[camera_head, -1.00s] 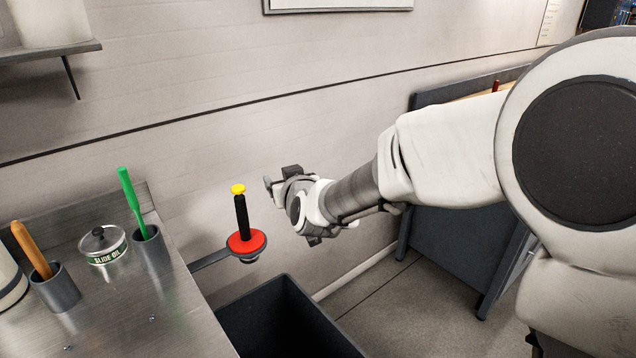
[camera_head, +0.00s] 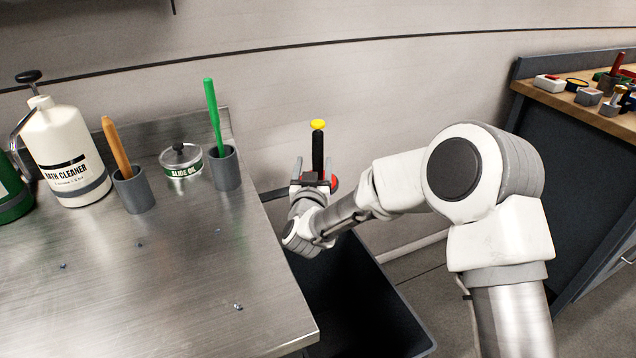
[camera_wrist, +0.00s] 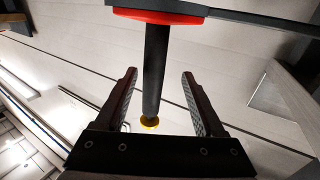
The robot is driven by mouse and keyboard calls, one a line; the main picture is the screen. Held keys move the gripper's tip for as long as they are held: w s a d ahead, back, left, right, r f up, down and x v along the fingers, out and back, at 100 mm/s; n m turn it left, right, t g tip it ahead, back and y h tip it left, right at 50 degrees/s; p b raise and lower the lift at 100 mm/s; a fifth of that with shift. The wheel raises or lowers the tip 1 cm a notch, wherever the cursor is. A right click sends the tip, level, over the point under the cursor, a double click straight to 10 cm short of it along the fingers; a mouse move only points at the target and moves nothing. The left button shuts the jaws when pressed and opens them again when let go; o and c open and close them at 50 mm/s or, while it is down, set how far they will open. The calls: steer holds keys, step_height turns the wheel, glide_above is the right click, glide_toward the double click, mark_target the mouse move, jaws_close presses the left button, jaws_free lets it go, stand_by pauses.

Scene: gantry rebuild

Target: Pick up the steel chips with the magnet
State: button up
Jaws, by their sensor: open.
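The magnet has a black handle (camera_head: 318,152) with a yellow knob, over a red disc, and stands upright in a bracket beside the steel table. Small steel chips (camera_head: 238,307) lie scattered on the table top (camera_head: 185,290). My gripper (camera_head: 314,178) is open and empty, in front of the magnet in the head view and partly hiding its red disc. In the wrist view the handle (camera_wrist: 155,70) shows between the two open fingers (camera_wrist: 160,74), with the red disc at the top. I cannot tell how deep between them it is.
A dark open bin (camera_head: 350,290) stands below my arm, beside the table. A green-handled tool cup (camera_head: 224,168), slide oil tin (camera_head: 181,160), orange-handled tool cup (camera_head: 134,190) and cleaner bottle (camera_head: 66,150) line the table's back. A wooden-topped bench (camera_head: 570,102) is at right.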

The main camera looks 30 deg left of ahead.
steer(key=x, duration=0.1)
steer(key=b+x, duration=0.1)
steer(key=x, duration=0.3)
steer(key=shift+w+d+r, duration=0.1)
steer(key=shift+w+d, duration=0.05)
steer(key=shift+d, duration=0.3)
steer(key=shift+w+a+r, duration=0.1)
steer(key=shift+w+a, duration=0.2)
steer(key=shift+w, duration=0.25)
steer(key=shift+r, duration=0.1)
jaws_close()
